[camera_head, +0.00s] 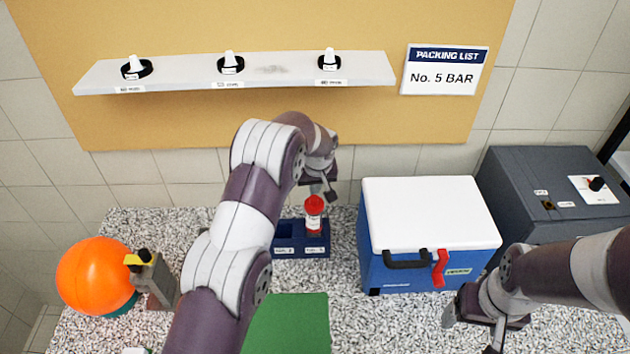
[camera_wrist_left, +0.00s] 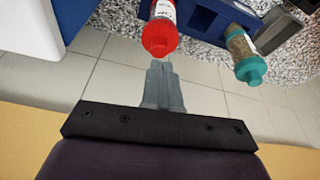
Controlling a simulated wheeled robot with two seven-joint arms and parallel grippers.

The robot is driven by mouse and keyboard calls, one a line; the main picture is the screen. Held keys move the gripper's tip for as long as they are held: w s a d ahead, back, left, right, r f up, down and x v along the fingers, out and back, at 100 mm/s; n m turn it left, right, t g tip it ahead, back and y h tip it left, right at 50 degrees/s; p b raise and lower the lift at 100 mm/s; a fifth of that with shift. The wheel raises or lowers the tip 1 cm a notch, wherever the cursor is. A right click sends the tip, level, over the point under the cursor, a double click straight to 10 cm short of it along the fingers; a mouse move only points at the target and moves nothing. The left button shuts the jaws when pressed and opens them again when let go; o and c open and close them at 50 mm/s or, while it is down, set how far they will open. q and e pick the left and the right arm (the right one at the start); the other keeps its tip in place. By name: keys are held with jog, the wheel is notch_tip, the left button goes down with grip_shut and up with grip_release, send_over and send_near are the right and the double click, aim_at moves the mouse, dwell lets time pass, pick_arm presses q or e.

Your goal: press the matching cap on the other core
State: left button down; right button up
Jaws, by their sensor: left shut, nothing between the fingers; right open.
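A clear tube with a red cap (camera_head: 314,204) stands in a dark blue rack (camera_head: 286,252) labelled at the front. In the left wrist view the red cap (camera_wrist_left: 160,38) is just beyond my shut, empty fingertips; I cannot tell whether they touch it. A second tube, brownish with a teal cap (camera_wrist_left: 251,69), shows beside it in that view; my left arm hides it in the head view. My left gripper (camera_head: 329,194) is at the red cap, shut. My right gripper (camera_head: 470,334) is open and empty, low at the right.
A blue cooler with a white lid (camera_head: 430,212) stands right of the rack. A grey box with a knob (camera_head: 560,195) is farther right. An orange ball (camera_head: 94,276) and a grey device (camera_head: 155,278) are left. A shelf (camera_head: 190,77) holds black rings. A green mat (camera_head: 290,325) lies in front.

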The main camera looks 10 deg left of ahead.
aim_at(314, 199)
pick_arm(q)
jog(key=b+x, duration=0.1)
jog(key=x, duration=0.3)
jog(key=shift+w+d, duration=0.1)
jog(key=shift+r, duration=0.1)
jog(key=shift+s+f+b, duration=0.3)
jog(key=shift+f+b, duration=0.1)
jog(key=shift+b, duration=0.05)
